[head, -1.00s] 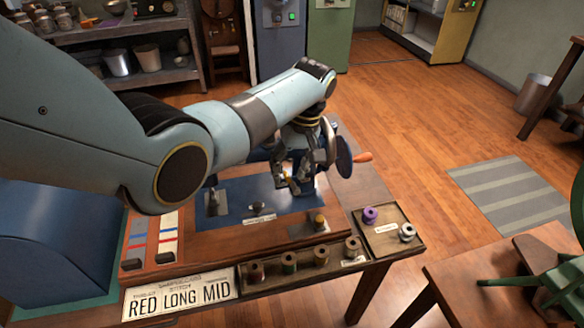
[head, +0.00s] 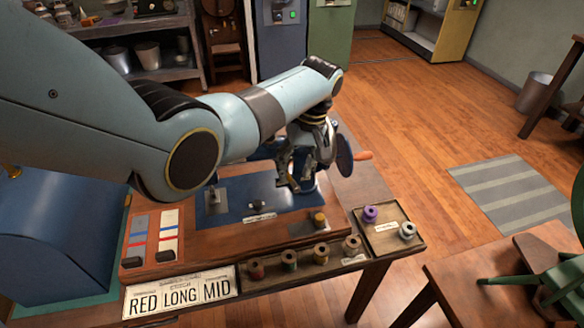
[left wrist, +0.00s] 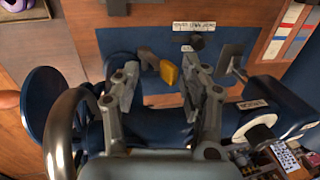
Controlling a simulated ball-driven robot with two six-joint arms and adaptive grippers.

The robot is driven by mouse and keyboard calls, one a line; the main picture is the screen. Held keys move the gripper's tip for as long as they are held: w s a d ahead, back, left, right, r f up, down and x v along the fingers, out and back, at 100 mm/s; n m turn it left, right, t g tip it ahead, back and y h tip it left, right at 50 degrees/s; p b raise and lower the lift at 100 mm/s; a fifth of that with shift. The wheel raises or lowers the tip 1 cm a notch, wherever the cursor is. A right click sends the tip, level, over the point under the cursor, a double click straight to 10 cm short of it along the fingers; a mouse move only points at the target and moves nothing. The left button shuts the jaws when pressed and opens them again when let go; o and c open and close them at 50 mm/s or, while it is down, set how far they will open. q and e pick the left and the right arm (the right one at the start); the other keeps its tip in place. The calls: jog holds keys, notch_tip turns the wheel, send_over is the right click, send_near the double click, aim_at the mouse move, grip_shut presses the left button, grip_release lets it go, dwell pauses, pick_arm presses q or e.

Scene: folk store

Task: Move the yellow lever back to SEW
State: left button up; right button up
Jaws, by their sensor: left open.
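The yellow lever (left wrist: 168,72) shows in the left wrist view as a yellow tip on a dark metal arm, against the blue sewing machine. My left gripper (left wrist: 160,84) is open, with one finger on each side of the yellow tip in that view. I see no clear contact between finger and lever. In the head view my left gripper (head: 298,184) hangs over the right part of the machine's blue bed (head: 280,193) and hides the lever. Small white labels (left wrist: 194,26) near the machine are too small to read, so I cannot confirm SEW. My right gripper is not in view.
The machine's dark handwheel (head: 344,155) and orange crank handle (head: 362,155) stand close to the right of the gripper. Several thread spools (head: 321,254) line the front edge. A tray (head: 394,241) holds two more. A RED LONG MID sign (head: 180,293) is at the front.

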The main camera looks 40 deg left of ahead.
pick_arm(q)
jog(key=w+d+b, duration=0.1)
jog(key=w+b, duration=0.1)
jog(key=w+d+b, duration=0.1)
jog(key=shift+w+d+f, duration=0.15)
jog(key=shift+d+f, duration=0.1)
jog(key=shift+d, duration=0.1)
dwell(0.7)
jog(key=shift+r, duration=0.15)
jog(key=shift+a+r+p, duration=0.1)
jog(key=shift+r+p, duration=0.05)
jog(key=shift+p, duration=0.4)
